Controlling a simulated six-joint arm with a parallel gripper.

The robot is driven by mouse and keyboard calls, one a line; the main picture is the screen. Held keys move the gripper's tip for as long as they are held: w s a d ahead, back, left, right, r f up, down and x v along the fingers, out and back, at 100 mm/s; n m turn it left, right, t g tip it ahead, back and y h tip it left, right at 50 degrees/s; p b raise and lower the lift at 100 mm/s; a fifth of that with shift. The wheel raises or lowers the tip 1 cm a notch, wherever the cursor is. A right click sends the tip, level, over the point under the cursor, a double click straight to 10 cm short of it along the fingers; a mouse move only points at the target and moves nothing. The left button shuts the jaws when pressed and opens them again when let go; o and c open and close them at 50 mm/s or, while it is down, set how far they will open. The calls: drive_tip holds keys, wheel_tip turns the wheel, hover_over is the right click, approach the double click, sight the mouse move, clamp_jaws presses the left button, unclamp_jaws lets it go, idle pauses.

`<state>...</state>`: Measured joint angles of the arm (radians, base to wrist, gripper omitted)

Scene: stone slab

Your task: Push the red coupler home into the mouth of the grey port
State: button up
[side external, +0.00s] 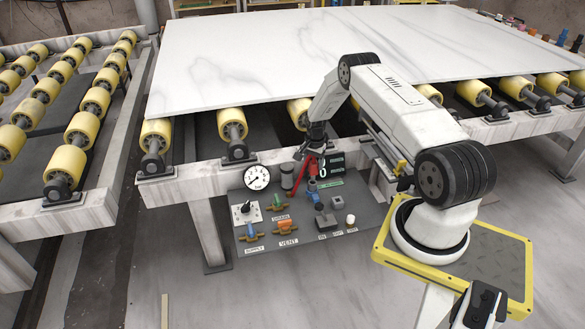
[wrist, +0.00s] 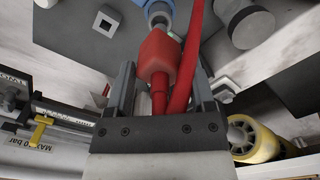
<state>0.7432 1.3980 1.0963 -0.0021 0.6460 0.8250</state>
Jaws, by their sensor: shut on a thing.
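The red coupler (wrist: 160,55) sits between the two fingers of my gripper (wrist: 162,80), which is shut on it; its red hose (wrist: 188,60) runs alongside on the right. In the wrist view the grey port (wrist: 158,14) is just beyond the coupler's front end, with its round mouth facing the coupler. The two look nearly in line, but I cannot tell whether they touch. In the side view my gripper (side external: 316,140) hangs above the panel, with the red coupler (side external: 312,170) below it, pointing down; the contact there is too small to make out.
A white stone slab (side external: 300,50) on yellow rollers (side external: 232,124) lies behind. A square socket block (wrist: 104,20) stands left of the port.

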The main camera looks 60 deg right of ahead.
sight(313, 170)
drive_tip(key=shift+f, duration=2.05)
idle(0.5)
drive_tip(key=o, duration=1.3)
drive_tip(key=shift+o, duration=0.2)
drive_tip(key=shift+r, duration=0.15)
drive_tip(key=shift+r, duration=3.75)
